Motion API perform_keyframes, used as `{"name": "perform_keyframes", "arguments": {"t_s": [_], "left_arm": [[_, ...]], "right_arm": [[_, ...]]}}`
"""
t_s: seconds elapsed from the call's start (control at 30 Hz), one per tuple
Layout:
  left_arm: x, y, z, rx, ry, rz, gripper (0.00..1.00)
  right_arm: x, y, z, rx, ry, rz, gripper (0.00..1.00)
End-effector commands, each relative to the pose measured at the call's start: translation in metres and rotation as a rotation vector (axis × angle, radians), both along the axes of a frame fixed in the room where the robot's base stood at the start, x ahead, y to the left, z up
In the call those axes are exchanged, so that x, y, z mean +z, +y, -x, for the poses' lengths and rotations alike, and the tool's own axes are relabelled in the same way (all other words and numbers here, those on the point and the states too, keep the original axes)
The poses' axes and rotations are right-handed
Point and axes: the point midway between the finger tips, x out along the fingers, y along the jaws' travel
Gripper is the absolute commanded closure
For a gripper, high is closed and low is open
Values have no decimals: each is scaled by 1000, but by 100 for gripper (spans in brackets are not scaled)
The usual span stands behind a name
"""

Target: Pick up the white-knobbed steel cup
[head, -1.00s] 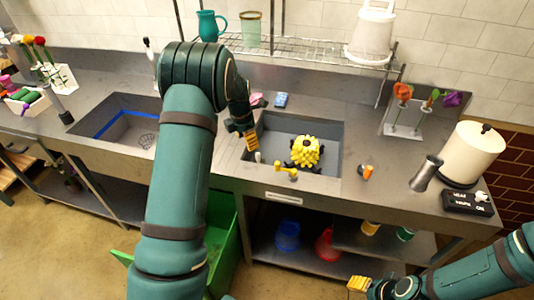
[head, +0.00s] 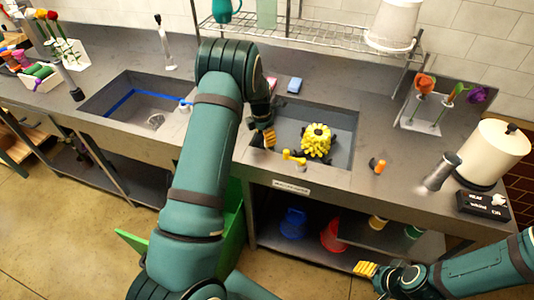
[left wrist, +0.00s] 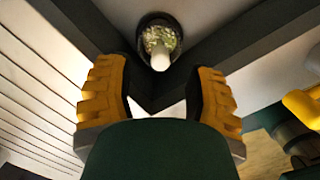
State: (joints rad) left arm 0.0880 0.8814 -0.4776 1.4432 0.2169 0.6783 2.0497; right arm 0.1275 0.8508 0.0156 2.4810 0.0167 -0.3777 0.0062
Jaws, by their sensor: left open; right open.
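The steel cup (left wrist: 148,25) shows in the left wrist view as a round dark rim with a speckled light inside and a white knob (left wrist: 160,55) standing up from it. It is ahead of my left gripper (left wrist: 165,105), between the lines of its two yellow fingers, which are open and do not touch it. In the head view my left gripper (head: 268,138) is over the near left part of the right sink, and the cup is hidden behind it. My right gripper (head: 366,269) is low at the front, away from the counter, and open.
The right sink (head: 342,160) holds a yellow knobbly thing (head: 317,140). A tilted metal cylinder (head: 442,172), a paper roll (head: 492,152) and a flower stand (head: 425,122) are on the right counter. The left sink (head: 125,105) is mostly bare.

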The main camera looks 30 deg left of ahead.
Motion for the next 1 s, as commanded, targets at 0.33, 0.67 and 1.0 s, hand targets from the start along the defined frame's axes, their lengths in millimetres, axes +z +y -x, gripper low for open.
{"name": "perform_keyframes", "arguments": {"t_s": [0.33, 0.67, 1.0], "left_arm": [[-45, -3, -5, 0, 2, -1, 45], [-47, -4, -6, 0, 0, 0, 64], [-47, -4, -6, 0, 0, 0, 100]], "right_arm": [[-4, 0, 1, 2, 2, 0, 46], [-4, 0, 1, 2, 2, 0, 46], [-4, 0, 1, 2, 2, 0, 46]]}}
